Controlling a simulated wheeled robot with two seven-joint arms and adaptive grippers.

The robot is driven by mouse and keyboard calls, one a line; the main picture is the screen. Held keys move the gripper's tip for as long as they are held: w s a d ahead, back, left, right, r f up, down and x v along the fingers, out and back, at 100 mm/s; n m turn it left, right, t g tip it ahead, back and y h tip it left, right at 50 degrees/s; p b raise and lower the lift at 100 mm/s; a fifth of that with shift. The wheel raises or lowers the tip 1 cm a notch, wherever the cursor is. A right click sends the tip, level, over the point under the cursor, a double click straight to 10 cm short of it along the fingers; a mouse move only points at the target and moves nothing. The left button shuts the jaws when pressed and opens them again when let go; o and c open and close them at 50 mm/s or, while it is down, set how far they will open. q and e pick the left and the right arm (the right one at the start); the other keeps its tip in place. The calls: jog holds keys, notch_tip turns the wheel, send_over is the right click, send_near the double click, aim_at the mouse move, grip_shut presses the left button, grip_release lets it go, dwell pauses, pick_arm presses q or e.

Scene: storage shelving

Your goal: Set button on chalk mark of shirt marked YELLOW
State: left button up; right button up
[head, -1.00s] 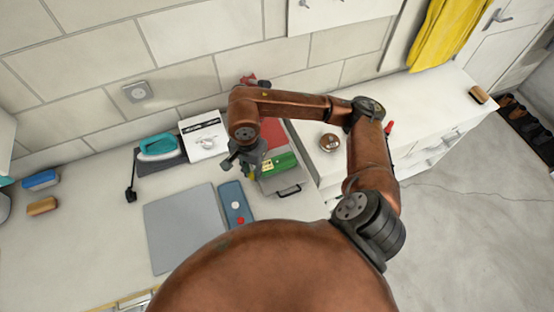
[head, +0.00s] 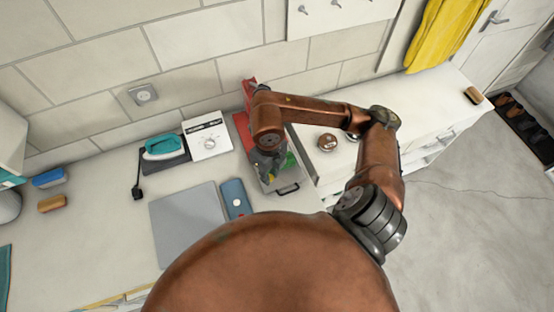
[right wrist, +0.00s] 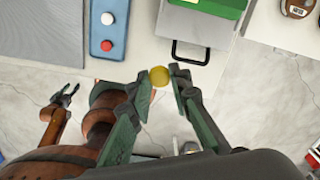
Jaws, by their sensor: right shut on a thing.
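My right gripper (right wrist: 163,75) is shut on a round yellow button (right wrist: 159,76), held between its fingertips. In the head view the right gripper (head: 268,170) is above the metal tray with a handle (head: 286,189), and the button cannot be made out. A blue button holder (head: 235,198) lies on the counter; in the right wrist view it (right wrist: 108,14) carries a white button (right wrist: 107,19) and a red button (right wrist: 106,45). My left gripper (right wrist: 64,96) looks open and empty, left of the right one. I see no readable YELLOW label or chalk mark.
A grey flat board (head: 188,223) lies left of the holder. Behind it are a teal iron (head: 165,147) and a white box with a dial (head: 208,137). A yellow cloth (head: 440,35) hangs at the right.

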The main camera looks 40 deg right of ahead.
jog(key=w+d+f+p, duration=0.1)
jog(key=w+d+f, duration=0.1)
jog(key=d+f, duration=0.1)
jog(key=w+d+f+p, duration=0.1)
jog(key=w+d+f, duration=0.1)
jog(key=w+d, duration=0.1)
jog(key=w+d+f+p, duration=0.1)
jog(key=w+d+f, duration=0.2)
jog(key=shift+w+d+f, duration=0.25)
jog(key=shift+d+f, duration=0.05)
jog(key=shift+f, duration=0.05)
jog(key=shift+w+d+f, duration=0.25)
jog(key=shift+d+f, duration=0.05)
jog(key=shift+f, duration=0.15)
notch_tip(320, 180, down, 3)
jog(key=shift+w+d+r+p, duration=0.1)
jog(key=shift+p, duration=0.85)
jog(key=shift+f, duration=0.25)
jog(key=shift+f, duration=0.1)
